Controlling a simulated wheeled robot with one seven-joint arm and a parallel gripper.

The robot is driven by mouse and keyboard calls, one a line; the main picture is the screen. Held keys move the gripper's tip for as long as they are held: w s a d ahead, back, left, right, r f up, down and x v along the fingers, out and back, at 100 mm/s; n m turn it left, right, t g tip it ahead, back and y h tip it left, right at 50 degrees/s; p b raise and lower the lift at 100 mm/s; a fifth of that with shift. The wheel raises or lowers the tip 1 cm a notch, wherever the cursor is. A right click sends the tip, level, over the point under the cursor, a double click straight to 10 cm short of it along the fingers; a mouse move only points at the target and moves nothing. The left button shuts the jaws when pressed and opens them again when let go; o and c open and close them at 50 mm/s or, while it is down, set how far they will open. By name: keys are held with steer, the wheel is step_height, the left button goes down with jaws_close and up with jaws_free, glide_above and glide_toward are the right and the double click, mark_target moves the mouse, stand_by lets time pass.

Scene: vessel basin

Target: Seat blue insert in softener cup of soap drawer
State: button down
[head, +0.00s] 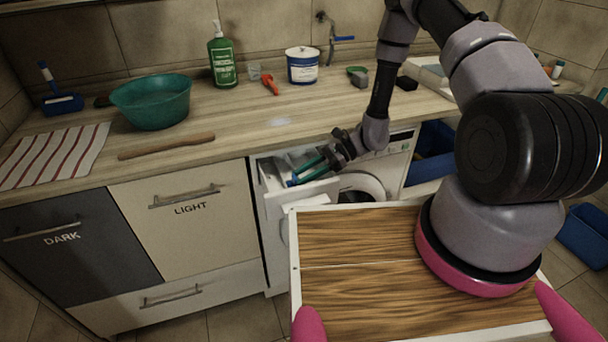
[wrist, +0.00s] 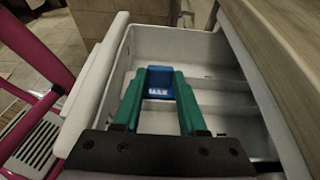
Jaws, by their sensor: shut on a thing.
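The blue insert (wrist: 159,79) is a small blue piece with white marking on its face. My gripper (wrist: 160,82), with green fingers, is shut on it, and the insert sits between the fingertips. The open soap drawer (wrist: 116,62) is white with several compartments; it also shows in the head view (head: 270,182) at the washing machine's upper left. In the wrist view the insert appears over or within the drawer's far end; I cannot tell whether it touches the cup. In the head view my gripper (head: 300,178) is at the drawer, with a bit of blue at its tip.
The washing machine (head: 398,160) stands under the wooden counter (head: 262,127), whose edge runs close beside the drawer. On the counter are a teal bowl (head: 152,103), a green bottle (head: 222,60), a white-and-blue tub (head: 302,66) and a wooden stick (head: 166,146).

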steer(key=shift+f, duration=0.2)
steer(key=shift+c, duration=2.3)
jaws_free()
